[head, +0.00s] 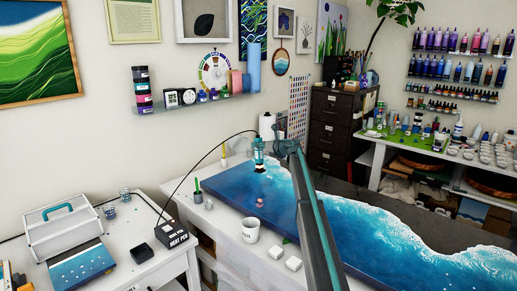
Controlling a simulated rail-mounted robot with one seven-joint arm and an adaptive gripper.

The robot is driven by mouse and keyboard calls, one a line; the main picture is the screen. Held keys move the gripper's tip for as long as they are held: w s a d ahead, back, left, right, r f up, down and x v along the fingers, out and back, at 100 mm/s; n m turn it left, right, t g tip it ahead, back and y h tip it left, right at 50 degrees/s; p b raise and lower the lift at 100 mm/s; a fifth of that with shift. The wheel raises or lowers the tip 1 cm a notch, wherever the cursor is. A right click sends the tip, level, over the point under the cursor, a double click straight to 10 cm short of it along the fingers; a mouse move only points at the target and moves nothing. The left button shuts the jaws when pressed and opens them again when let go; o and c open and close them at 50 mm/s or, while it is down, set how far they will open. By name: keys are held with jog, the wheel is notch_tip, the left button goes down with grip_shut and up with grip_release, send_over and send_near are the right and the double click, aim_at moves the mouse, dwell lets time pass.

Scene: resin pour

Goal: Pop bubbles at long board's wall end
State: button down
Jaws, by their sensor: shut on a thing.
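The long board (340,224) has a blue and white ocean-wave resin surface and runs from near the back wall to the lower right. My gripper (259,157), teal and dark and small in this view, is above the board's wall end. It is shut on what appears to be the heat pen, mostly hidden in the jaws. A thin black cable arcs from there to a black box labelled "HEAT PEN" (175,236) on the left table. Bubbles are too small to make out. Contact between the tip and the resin cannot be told.
A white cup (250,230), two white blocks (292,263) and a small cactus (197,191) stand along the board's near side. A small pinkish thing (260,203) is on the board. A white paper roll (266,125) stands near the wall, below a shelf (200,102).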

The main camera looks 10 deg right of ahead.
jog(key=shift+w+a+r+p, duration=0.15)
jog(key=shift+r+p, duration=0.1)
jog(key=shift+r, duration=0.55)
jog(key=shift+w+d+r+p, duration=0.1)
jog(key=shift+w+r+p, duration=0.15)
jog(key=shift+r, duration=0.55)
jog(key=shift+w+a+r+p, duration=0.1)
jog(key=shift+r+p, duration=0.2)
jog(key=shift+r, duration=0.5)
